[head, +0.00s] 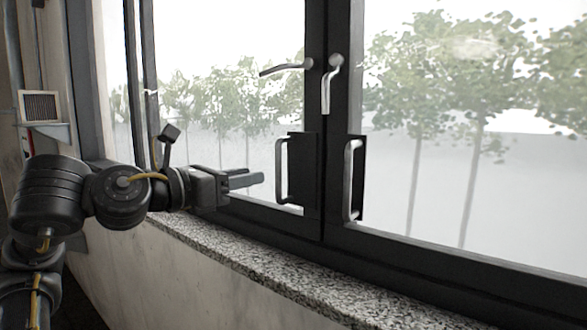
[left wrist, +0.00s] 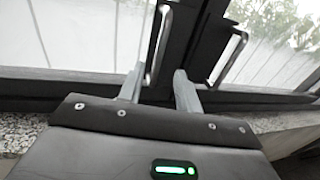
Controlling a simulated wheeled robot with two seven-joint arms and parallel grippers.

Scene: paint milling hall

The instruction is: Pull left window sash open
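The left window sash (head: 310,225) has a dark frame and looks shut or nearly so. Its metal pull handle (head: 280,170) stands upright on a black plate, and its lever (head: 285,67) above lies level. My left gripper (head: 262,178) points at this pull handle from the left, a short way off it. In the left wrist view the gripper (left wrist: 157,77) is open, with its two fingers apart. The pull handle (left wrist: 158,45) shows ahead of them, its lower end in line with the gap, near the left finger. I see no grip on it. My right gripper is not in view.
The right sash has its own pull handle (head: 350,180) close by and a lever (head: 328,85) pointing down. A speckled stone sill (head: 290,275) runs below the window. A small panel (head: 45,106) sits on a wall shelf at the left.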

